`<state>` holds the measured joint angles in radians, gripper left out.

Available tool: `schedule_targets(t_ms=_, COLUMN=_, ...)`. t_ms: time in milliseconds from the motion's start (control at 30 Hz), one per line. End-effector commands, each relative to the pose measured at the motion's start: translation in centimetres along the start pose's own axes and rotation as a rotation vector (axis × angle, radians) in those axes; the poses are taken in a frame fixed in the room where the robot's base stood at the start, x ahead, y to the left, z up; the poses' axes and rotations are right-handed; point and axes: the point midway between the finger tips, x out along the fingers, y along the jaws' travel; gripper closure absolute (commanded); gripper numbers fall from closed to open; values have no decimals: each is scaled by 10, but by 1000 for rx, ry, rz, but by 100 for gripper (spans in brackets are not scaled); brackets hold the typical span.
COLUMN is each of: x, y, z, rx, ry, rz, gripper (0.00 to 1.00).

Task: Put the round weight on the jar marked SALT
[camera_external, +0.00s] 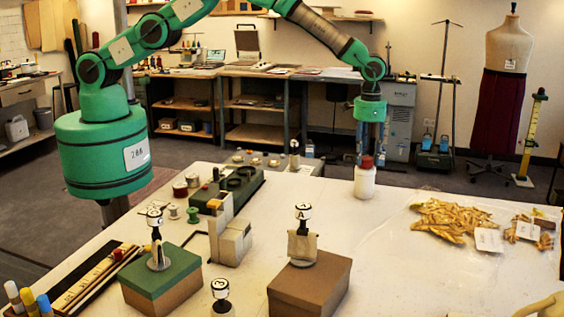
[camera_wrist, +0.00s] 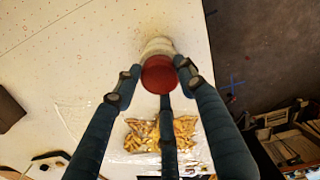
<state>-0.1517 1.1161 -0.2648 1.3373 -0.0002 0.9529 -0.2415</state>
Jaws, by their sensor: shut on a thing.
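My gripper (camera_external: 367,148) points straight down at the top of a white bottle (camera_external: 366,182) with a red cap (camera_external: 366,161). In the wrist view my gripper (camera_wrist: 157,74) has its fingers closed around the red cap (camera_wrist: 160,80), and the white bottle (camera_wrist: 156,45) shows behind it. The bottle is upright at the table's far edge; I cannot tell whether its base touches the table. I can read no SALT mark on any thing. No thing is clearly the round weight; several small round-headed pieces carry letters, one marked A (camera_external: 303,213).
A brown box (camera_external: 310,287) and a green-lidded box (camera_external: 160,275) stand in front, each bearing a round-headed piece. Thread spools (camera_external: 180,189) and a dark green device (camera_external: 232,190) are at left. Yellow scraps (camera_external: 450,218) lie at right. The table's middle (camera_external: 345,230) is clear.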

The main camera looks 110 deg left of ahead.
Motion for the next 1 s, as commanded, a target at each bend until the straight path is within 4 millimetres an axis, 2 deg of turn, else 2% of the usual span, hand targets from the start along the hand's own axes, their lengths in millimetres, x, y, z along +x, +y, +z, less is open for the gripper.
schedule_targets(t_ms=200, x=2, y=0, z=0, rx=0, ry=1, rz=0, gripper=97)
schedule_targets(t_ms=233, x=3, y=0, z=0, rx=0, ry=0, rz=0, gripper=56)
schedule_targets(t_ms=300, x=2, y=0, z=0, rx=0, ry=0, rz=0, gripper=42)
schedule_targets(t_ms=733, x=0, y=0, z=0, rx=0, ry=0, rz=0, gripper=41)
schedule_targets(t_ms=1000, x=-20, y=0, z=-1, rx=0, ry=3, rz=1, gripper=41)
